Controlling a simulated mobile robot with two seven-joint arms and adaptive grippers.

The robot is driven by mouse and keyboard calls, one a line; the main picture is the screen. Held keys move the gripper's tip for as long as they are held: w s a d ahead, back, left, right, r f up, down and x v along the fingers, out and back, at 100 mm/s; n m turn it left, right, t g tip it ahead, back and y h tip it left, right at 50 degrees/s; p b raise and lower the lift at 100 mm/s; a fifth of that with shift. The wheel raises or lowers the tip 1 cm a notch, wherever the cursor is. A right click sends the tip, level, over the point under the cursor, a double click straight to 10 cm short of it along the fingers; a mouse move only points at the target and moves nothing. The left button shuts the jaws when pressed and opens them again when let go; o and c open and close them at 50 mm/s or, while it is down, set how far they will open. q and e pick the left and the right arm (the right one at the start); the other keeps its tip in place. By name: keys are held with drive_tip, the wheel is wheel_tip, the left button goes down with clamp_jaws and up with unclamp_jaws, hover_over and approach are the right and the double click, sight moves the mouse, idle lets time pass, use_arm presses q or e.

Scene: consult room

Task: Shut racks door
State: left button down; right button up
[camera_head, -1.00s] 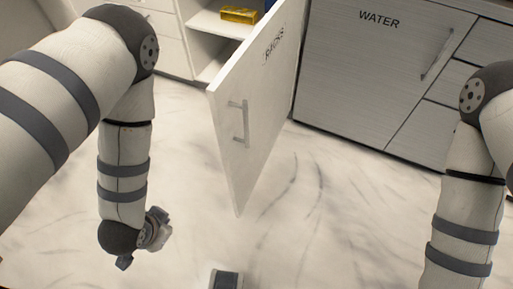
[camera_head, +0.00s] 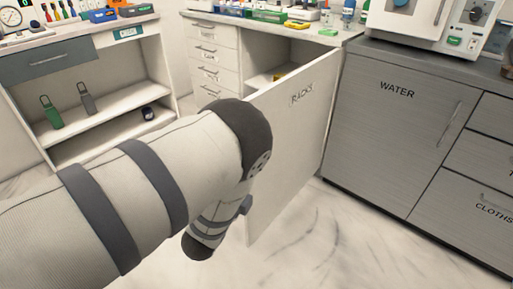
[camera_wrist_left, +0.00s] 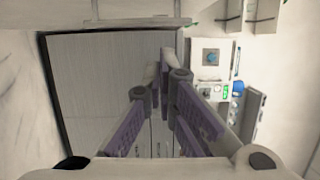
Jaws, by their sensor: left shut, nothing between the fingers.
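The white racks door (camera_head: 300,140), labelled RACKS, stands open in the head view. Its lower part reaches down over the marble floor. Part of the shelf space of its cabinet (camera_head: 262,80) shows behind it. My left arm crosses in front of the door's left side and hides its handle there. My left gripper (camera_wrist_left: 165,80) shows in the left wrist view, with its purple-padded fingers shut and empty. In the head view it is mostly hidden behind my arm, close to the door; contact cannot be told. My right gripper is out of view.
A grey WATER cabinet (camera_head: 388,130) stands right of the door, with drawers beyond it. White drawers (camera_head: 213,60) are left of the opening. An open shelf unit (camera_head: 100,100) with bottles stands further left. Floor (camera_head: 330,245) is clear in front.

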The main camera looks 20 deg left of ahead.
use_arm(q)
drive_tip(key=w+a+b, duration=0.1)
drive_tip(key=w+a, duration=0.2)
drive_tip(key=w, duration=0.7)
drive_tip(key=shift+w+a, duration=0.2)
drive_tip(key=shift+w, duration=0.15)
drive_tip(key=shift+f, duration=0.15)
